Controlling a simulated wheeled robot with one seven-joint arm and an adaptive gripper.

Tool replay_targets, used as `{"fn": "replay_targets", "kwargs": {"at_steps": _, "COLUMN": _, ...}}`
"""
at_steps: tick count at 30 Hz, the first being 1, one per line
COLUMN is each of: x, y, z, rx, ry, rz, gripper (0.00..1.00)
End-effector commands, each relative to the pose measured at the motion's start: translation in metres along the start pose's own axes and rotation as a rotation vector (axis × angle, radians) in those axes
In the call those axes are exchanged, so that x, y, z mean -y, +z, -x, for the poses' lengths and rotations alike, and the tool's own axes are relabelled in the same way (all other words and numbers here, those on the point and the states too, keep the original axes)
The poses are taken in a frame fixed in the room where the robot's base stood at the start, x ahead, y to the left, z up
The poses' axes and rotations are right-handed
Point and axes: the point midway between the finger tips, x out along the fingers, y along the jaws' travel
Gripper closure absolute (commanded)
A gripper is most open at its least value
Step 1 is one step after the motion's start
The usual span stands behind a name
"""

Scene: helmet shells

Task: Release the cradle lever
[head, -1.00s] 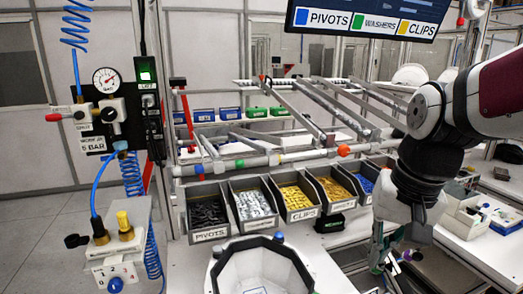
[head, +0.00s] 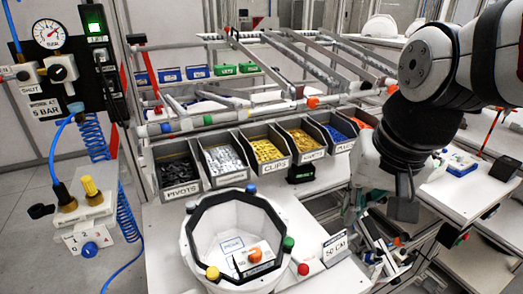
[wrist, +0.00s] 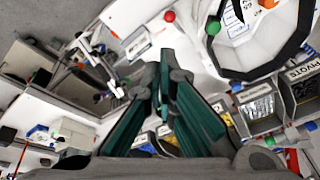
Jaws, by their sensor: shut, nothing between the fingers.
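A white cradle-like tub with a black eight-sided rim (head: 186,240) stands on the white bench, low in the head view. Blue, yellow and green knobs sit around its rim, and an orange knob (head: 254,255) is inside. A red knob (head: 303,269) sits just outside its right side; I cannot tell which part is the lever. The tub also shows in the wrist view (wrist: 245,72), upper right, with the red knob (wrist: 169,16) left of it. My gripper (wrist: 165,62) is shut and empty, apart from the tub; in the head view it is right of the tub, partly hidden.
Bins of pivots, washers and clips (head: 268,152) line the bench behind the tub. A small white sign (head: 336,246) stands right of it. A valve panel with a gauge (head: 50,34) and blue hoses is at the left.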

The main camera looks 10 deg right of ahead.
Motion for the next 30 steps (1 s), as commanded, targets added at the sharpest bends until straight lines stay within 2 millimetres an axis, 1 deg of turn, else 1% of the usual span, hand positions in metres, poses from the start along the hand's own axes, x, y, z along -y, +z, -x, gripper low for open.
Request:
{"fn": "replay_targets", "kwargs": {"at_steps": 1, "x": 0.001, "y": -0.008, "z": -0.014, "rx": 0.044, "ry": 0.007, "rz": -0.057, "gripper": 1.0}}
{"fn": "replay_targets", "kwargs": {"at_steps": 6, "x": 0.002, "y": -0.03, "z": -0.055, "rx": 0.167, "ry": 0.031, "rz": -0.267, "gripper": 1.0}}
{"fn": "replay_targets", "kwargs": {"at_steps": 8, "x": 0.002, "y": -0.037, "z": -0.071, "rx": 0.21, "ry": 0.044, "rz": -0.342, "gripper": 1.0}}
{"fn": "replay_targets", "kwargs": {"at_steps": 12, "x": 0.0, "y": -0.05, "z": -0.109, "rx": 0.301, "ry": 0.082, "rz": -0.508, "gripper": 1.0}}
{"fn": "replay_targets", "kwargs": {"at_steps": 15, "x": -0.002, "y": -0.055, "z": -0.133, "rx": 0.352, "ry": 0.108, "rz": -0.605, "gripper": 1.0}}
{"fn": "replay_targets", "kwargs": {"at_steps": 18, "x": -0.003, "y": -0.058, "z": -0.149, "rx": 0.387, "ry": 0.129, "rz": -0.673, "gripper": 1.0}}
{"fn": "replay_targets", "kwargs": {"at_steps": 23, "x": -0.005, "y": -0.059, "z": -0.162, "rx": 0.412, "ry": 0.146, "rz": -0.725, "gripper": 1.0}}
{"fn": "replay_targets", "kwargs": {"at_steps": 26, "x": -0.004, "y": -0.056, "z": -0.168, "rx": 0.415, "ry": 0.147, "rz": -0.73, "gripper": 1.0}}
{"fn": "replay_targets", "kwargs": {"at_steps": 30, "x": -0.004, "y": -0.047, "z": -0.185, "rx": 0.418, "ry": 0.148, "rz": -0.728, "gripper": 1.0}}
